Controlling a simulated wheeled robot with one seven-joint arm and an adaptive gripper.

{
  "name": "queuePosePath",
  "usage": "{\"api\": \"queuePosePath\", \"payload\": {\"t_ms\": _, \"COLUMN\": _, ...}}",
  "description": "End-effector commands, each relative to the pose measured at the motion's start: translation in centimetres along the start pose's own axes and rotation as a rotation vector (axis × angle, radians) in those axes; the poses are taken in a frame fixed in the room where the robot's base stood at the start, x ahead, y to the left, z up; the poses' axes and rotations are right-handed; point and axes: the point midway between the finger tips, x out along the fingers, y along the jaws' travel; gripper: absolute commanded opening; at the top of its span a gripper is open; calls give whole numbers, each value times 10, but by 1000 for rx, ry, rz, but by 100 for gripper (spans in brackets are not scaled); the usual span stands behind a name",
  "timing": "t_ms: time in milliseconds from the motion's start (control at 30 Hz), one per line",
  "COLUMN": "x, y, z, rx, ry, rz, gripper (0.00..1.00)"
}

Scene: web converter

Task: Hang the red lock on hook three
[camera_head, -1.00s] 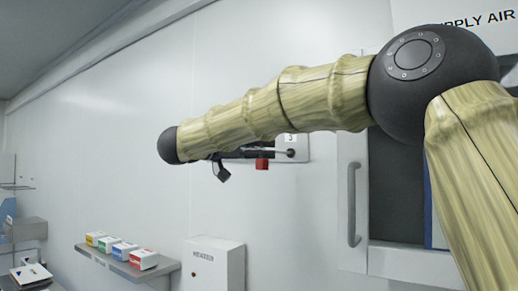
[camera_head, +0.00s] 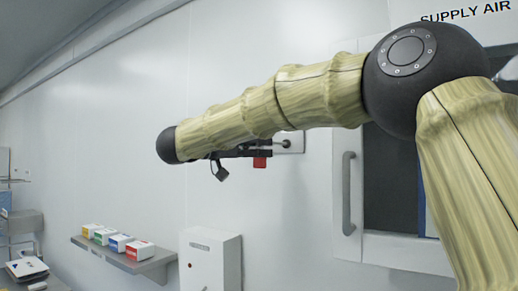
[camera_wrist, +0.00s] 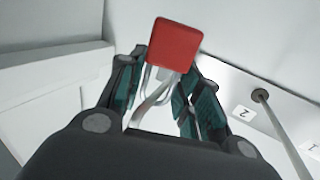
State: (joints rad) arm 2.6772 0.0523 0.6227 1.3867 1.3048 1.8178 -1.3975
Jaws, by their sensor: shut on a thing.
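The red lock (camera_head: 260,162) hangs just below my gripper, against the white wall, in the head view. In the wrist view the red lock (camera_wrist: 175,46) fills the space at the fingertips, its metal shackle running back between them. My gripper (camera_wrist: 160,88) is shut on the lock. A bent metal rod (camera_wrist: 150,108) lies between the fingers beside the shackle; whether the shackle is around it I cannot tell. A hook plate (camera_head: 291,143) with a hook is just behind the lock in the head view; my arm partly covers it.
In the wrist view another hook (camera_wrist: 260,96) sticks out by the label 2 (camera_wrist: 243,113). A shelf (camera_head: 125,262) with several small boxes and a white wall box (camera_head: 211,262) are below. A handled cabinet door (camera_head: 349,195) is at the right.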

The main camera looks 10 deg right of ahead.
Motion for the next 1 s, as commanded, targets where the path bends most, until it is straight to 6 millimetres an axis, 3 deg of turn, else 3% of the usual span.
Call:
{"api": "queuePosePath", "payload": {"t_ms": 300, "x": 0, "y": 0, "z": 0, "rx": 0, "ry": 0, "rz": 0, "gripper": 6}}
{"api": "queuePosePath", "payload": {"t_ms": 333, "x": 0, "y": 0, "z": 0, "rx": 0, "ry": 0, "rz": 0, "gripper": 40}}
{"api": "queuePosePath", "payload": {"t_ms": 433, "x": 0, "y": 0, "z": 0, "rx": 0, "ry": 0, "rz": 0, "gripper": 58}}
{"api": "queuePosePath", "payload": {"t_ms": 800, "x": -2, "y": 0, "z": 0, "rx": 0, "ry": 0, "rz": 0, "gripper": 59}}
{"api": "queuePosePath", "payload": {"t_ms": 1000, "x": -21, "y": 0, "z": 0, "rx": 0, "ry": 2, "rz": 0, "gripper": 59}}
